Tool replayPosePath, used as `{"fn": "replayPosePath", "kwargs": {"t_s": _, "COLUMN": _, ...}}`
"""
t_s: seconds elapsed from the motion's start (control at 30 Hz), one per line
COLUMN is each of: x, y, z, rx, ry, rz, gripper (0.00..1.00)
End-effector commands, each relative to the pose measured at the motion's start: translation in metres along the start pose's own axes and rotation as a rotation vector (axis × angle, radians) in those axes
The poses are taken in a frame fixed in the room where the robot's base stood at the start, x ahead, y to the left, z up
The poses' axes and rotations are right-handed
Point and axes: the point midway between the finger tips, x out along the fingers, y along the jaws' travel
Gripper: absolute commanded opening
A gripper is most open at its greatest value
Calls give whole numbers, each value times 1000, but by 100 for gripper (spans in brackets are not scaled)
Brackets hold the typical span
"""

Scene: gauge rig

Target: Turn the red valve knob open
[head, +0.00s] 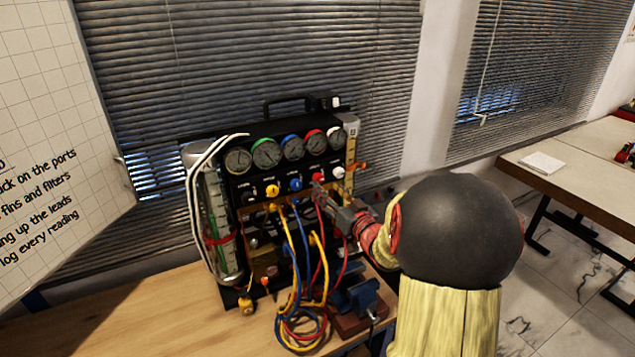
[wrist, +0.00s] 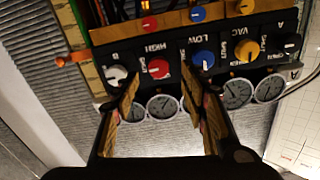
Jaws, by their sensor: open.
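The red valve knob (head: 318,177) is on the black gauge panel (head: 236,187), in the row of knobs below the gauges. In the wrist view, which shows the panel upside down, the red knob (wrist: 158,69) lies between the two fingertips of my gripper (wrist: 160,78). The fingers are spread on either side of it, and I cannot tell whether they touch it. In the head view my gripper (head: 325,193) is at the panel just below the red knob and partly covers the area there.
A white knob (wrist: 116,74) and a blue knob (wrist: 203,60) flank the red one closely, with a yellow knob (wrist: 246,50) farther along. Several coloured hoses (head: 297,300) hang below the panel. A blue vise (head: 358,297) stands on the wooden bench (head: 180,310).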

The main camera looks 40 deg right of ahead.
Motion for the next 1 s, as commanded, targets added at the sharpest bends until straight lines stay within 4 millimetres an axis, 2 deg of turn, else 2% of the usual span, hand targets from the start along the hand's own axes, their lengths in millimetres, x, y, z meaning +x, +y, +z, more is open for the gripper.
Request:
{"fn": "replayPosePath", "kwargs": {"t_s": 0.2, "x": 35, "y": -1, "z": 2, "rx": 1, "ry": -2, "rz": -1, "gripper": 44}}
{"fn": "replayPosePath", "kwargs": {"t_s": 0.4, "x": 57, "y": 0, "z": 1, "rx": 0, "ry": -1, "rz": 0, "gripper": 44}}
{"fn": "replayPosePath", "kwargs": {"t_s": 0.77, "x": 62, "y": 0, "z": 1, "rx": 0, "ry": -2, "rz": 2, "gripper": 44}}
{"fn": "replayPosePath", "kwargs": {"t_s": 1.0, "x": 62, "y": 0, "z": 1, "rx": -1, "ry": -2, "rz": 2, "gripper": 31}}
